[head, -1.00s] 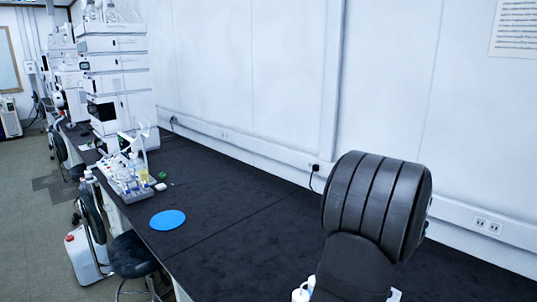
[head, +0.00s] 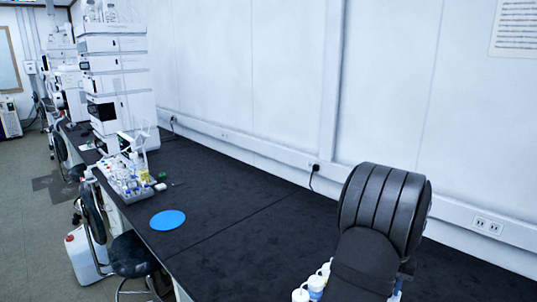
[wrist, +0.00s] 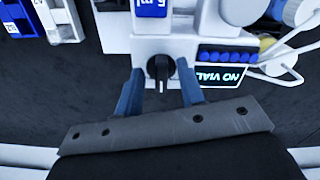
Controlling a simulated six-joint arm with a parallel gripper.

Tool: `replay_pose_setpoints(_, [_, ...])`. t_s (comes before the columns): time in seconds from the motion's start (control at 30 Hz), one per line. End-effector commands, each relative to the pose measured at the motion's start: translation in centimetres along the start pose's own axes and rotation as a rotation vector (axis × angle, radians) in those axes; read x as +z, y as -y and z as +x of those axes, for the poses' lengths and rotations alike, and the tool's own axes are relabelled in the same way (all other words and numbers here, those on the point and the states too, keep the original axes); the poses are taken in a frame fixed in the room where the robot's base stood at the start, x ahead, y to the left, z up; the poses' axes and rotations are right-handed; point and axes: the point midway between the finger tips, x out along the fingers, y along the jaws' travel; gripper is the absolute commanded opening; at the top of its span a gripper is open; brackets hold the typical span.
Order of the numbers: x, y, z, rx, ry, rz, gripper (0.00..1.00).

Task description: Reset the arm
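My gripper (wrist: 159,75) shows in the wrist view as two blue-grey fingers standing apart. White surface shows between them, and they hold nothing that I can see. A black knob (wrist: 161,72) on a white device (wrist: 145,48) appears between the fingertips, with gaps on both sides; I cannot tell how far below them it lies. In the head view my dark arm is at the lower right, and it hides the gripper there.
White bottles (head: 316,284) stand beside my arm. A "NO VIAL" label (wrist: 232,76) and a row of blue caps (wrist: 227,55) lie right of the knob. A blue disc (head: 168,220) lies on the black bench (head: 235,215), whose middle is clear. A bottle tray (head: 130,185) stands beyond.

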Motion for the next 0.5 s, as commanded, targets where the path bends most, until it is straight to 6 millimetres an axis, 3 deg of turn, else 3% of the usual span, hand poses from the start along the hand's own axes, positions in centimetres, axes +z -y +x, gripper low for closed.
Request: replay_pose_setpoints(0.5, [-0.06,-0.27,-0.03,0.0,0.0,-0.415,0.35])
